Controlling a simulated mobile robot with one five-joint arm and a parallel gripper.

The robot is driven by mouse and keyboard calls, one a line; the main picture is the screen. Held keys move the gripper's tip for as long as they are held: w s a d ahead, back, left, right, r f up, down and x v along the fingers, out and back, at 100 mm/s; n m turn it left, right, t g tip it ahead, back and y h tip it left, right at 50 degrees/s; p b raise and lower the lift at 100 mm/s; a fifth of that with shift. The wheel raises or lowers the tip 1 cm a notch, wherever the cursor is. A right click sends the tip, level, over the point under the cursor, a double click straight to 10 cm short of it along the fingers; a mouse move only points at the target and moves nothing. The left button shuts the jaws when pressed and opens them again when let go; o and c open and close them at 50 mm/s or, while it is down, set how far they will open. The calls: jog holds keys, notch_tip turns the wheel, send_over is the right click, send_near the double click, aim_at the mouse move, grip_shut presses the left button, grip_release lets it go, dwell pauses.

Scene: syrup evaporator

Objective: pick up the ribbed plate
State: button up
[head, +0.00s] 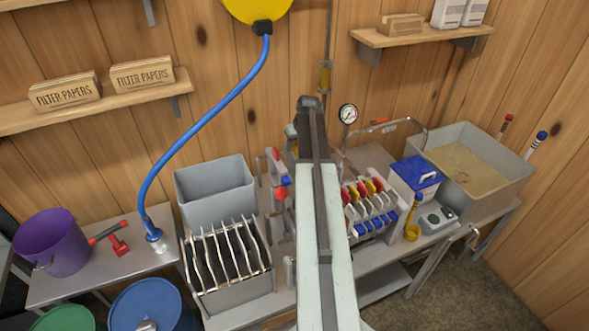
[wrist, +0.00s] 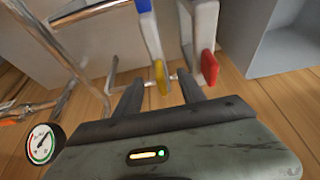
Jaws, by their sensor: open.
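I cannot tell for sure which piece is the ribbed plate, as no ribs show clearly. In the wrist view a pale plate with a yellow tab (wrist: 160,77) reaches in between the two fingers of my gripper (wrist: 160,88). The fingers are spread, and I cannot tell whether either touches it. A second pale plate with a red tab (wrist: 208,68) is just right of the right finger. In the head view several plates with red, yellow and blue tabs (head: 371,206) stand in a press right of my arm. My gripper is hidden there behind my arm.
A grey rack (head: 240,294) of several upright plates and a grey tub (head: 215,190) stand left of my arm. A pressure gauge (head: 348,114) rises behind the press. A blue-lidded box (head: 415,180) and a basin (head: 470,165) are at right.

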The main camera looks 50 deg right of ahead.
aim_at(294, 151)
jog(key=shift+w+d+f, duration=0.1)
jog(key=shift+w+f, duration=0.1)
jog(key=shift+f, duration=0.3)
jog(key=b+x, duration=0.4)
jog(key=x, duration=0.1)
jog(key=shift+w+b, duration=0.1)
jog(key=shift+b, duration=0.25)
jog(key=shift+r, duration=0.1)
jog(key=shift+c, duration=0.4)
grip_shut()
